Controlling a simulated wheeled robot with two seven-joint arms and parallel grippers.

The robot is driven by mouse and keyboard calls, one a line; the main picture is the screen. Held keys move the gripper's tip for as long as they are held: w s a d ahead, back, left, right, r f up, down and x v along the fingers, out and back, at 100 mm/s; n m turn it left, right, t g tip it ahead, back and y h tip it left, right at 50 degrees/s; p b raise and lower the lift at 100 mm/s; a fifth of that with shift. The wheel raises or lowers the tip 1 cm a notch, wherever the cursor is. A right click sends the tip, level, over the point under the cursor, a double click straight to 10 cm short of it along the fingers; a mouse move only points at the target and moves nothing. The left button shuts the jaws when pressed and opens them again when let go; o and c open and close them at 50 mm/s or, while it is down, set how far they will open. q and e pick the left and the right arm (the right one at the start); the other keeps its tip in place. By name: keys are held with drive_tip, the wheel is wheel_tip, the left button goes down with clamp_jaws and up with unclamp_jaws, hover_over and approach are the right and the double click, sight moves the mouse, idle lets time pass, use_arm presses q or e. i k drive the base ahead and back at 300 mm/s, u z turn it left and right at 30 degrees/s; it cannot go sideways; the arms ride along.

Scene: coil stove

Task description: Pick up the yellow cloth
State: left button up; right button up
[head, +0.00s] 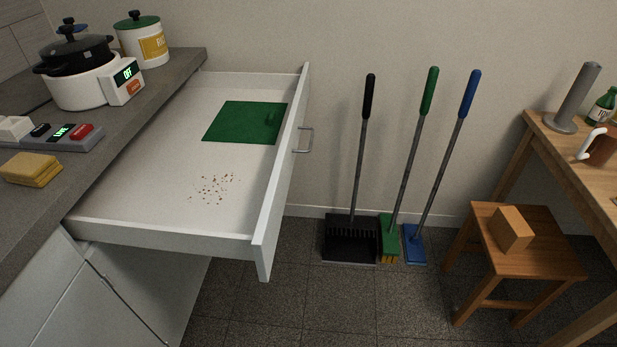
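The yellow cloth (32,169) lies folded in a small stack on the grey counter at the left, close to the counter's front edge. It sits just in front of a grey panel with buttons. Neither of my grippers shows in the head view, so nothing is seen touching the cloth.
An open white drawer (150,222) juts out right of the counter (95,160), holding a green mat (240,122) and scattered crumbs (215,187). The button panel (55,138) and a cooker with a black pot (75,55) stand behind the cloth. A wooden stool (552,258) stands at right.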

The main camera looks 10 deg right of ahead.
sight(25, 168)
drive_tip(key=z, duration=0.85)
drive_tip(key=i, duration=0.7)
drive_tip(key=u, duration=1.1)
drive_tip(key=k, duration=0.4)
drive_tip(key=u, duration=1.1)
